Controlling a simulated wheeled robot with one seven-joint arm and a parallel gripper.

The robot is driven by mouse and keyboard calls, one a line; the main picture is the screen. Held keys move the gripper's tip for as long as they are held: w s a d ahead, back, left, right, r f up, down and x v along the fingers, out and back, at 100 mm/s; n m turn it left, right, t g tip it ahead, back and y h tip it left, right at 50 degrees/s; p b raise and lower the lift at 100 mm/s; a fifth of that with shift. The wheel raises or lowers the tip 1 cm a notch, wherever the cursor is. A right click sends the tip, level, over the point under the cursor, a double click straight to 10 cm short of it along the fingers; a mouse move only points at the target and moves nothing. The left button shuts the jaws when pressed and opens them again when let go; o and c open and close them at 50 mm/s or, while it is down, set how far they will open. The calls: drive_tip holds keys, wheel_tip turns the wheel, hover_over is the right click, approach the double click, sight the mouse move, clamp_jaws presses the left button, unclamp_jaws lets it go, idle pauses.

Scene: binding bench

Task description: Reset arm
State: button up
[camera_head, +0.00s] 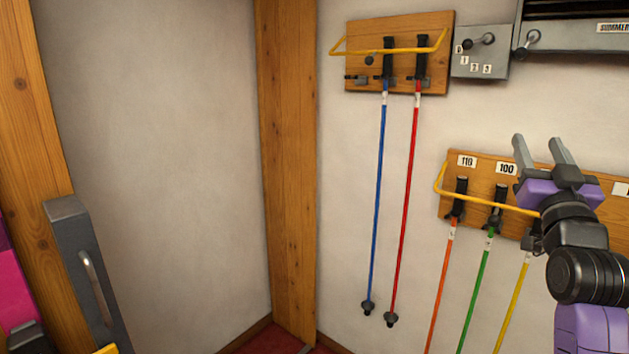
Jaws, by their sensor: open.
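My gripper (541,152) is raised at the right side of the view. Its two grey fingers point up and stand apart, with nothing between them. My purple and black arm comes up from the lower right corner. The gripper appears in front of the lower ski pole rack (588,181) and hides part of it. I cannot tell how far it is from the wall.
An upper wooden rack (357,28) with a yellow bar holds a blue pole (378,190) and a red pole (405,200). The lower rack holds orange (441,285), green (477,285) and yellow (514,300) poles. A grey lever box (480,55) is right of the upper rack.

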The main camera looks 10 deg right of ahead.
drive_tip(key=s+a+f+n+y, duration=0.1)
drive_tip(key=s+a+f, duration=0.4)
drive_tip(key=f, duration=0.3)
drive_tip(key=s+a+f+y+b, duration=0.1)
drive_tip(key=s+a+f+y, duration=0.1)
drive_tip(key=s+a+f, duration=0.45)
drive_tip(key=s+a+f+n+y, duration=0.1)
drive_tip(key=s+a+f, duration=0.25)
drive_tip(key=f, duration=0.65)
drive_tip(key=s+a+f+n+g+y, duration=0.1)
drive_tip(key=s+a+f, duration=0.3)
drive_tip(key=s, duration=0.6)
drive_tip(key=s+a+f+n+g+y+b, duration=0.1)
drive_tip(key=s+a+f+g+y, duration=0.2)
drive_tip(key=s+a+f, duration=0.2)
drive_tip(key=s+a+f+n+g+y+b, duration=0.1)
drive_tip(key=s+a+f+g+y, duration=0.1)
drive_tip(key=s+a+f, duration=0.3)
drive_tip(key=s+f, duration=0.4)
drive_tip(key=s, duration=0.5)
drive_tip(key=shift+s+g, duration=0.3)
drive_tip(key=shift+g, duration=0.1)
